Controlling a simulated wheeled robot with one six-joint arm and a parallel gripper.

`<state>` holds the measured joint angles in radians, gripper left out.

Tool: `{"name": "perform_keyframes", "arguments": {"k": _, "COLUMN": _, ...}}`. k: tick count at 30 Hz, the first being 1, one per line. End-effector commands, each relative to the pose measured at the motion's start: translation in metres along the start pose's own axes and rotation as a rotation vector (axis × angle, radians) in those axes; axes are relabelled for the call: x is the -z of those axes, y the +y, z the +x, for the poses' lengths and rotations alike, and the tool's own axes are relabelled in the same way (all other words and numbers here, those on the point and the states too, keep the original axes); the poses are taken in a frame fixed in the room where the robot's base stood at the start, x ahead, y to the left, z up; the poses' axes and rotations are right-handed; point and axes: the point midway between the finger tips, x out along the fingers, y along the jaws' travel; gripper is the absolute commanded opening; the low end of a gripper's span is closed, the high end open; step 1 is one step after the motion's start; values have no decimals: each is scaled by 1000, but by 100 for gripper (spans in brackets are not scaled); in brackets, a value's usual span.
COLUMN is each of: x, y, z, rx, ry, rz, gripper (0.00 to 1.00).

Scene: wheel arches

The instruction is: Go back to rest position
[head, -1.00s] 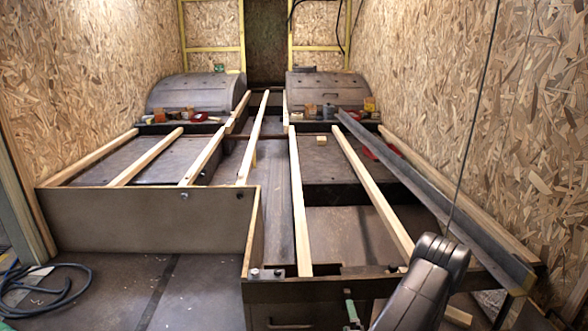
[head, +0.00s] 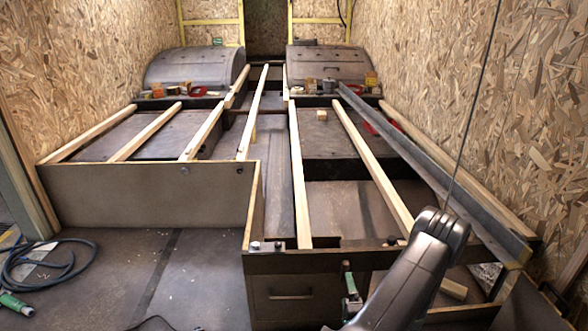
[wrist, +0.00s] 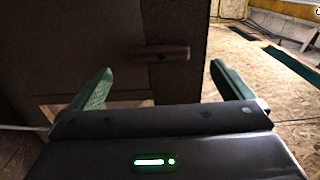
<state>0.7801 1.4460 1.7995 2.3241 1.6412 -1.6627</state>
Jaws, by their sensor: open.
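My gripper (wrist: 162,84) is open and empty in the wrist view, its two green fingers spread wide. A dark panel with a small handle (wrist: 165,52) stands in front of it, and the handle lies between the fingers in the picture. I cannot tell the gap between fingers and panel. In the head view my dark arm comes up at the lower right and bends downward. A green finger shows beside it, close to the front of the dark drawer box (head: 290,295).
Wooden battens (head: 372,172) and a long dark beam (head: 440,176) cross the frame at the right. Two wheel arches (head: 195,68) stand at the back, with small items before them. A blue cable (head: 60,268) lies at lower left. The middle floor (head: 165,270) is mostly clear.

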Motion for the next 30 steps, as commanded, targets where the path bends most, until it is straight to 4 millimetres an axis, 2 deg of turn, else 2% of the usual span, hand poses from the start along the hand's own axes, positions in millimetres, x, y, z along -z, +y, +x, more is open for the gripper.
{"name": "perform_keyframes", "arguments": {"k": 10, "x": -1, "y": 0, "z": 70, "rx": 5, "ry": -3, "rz": 0, "gripper": 100}}
{"name": "perform_keyframes", "arguments": {"k": 30, "x": 1, "y": -4, "z": 65, "rx": 1, "ry": 1, "rz": 542, "gripper": 100}}
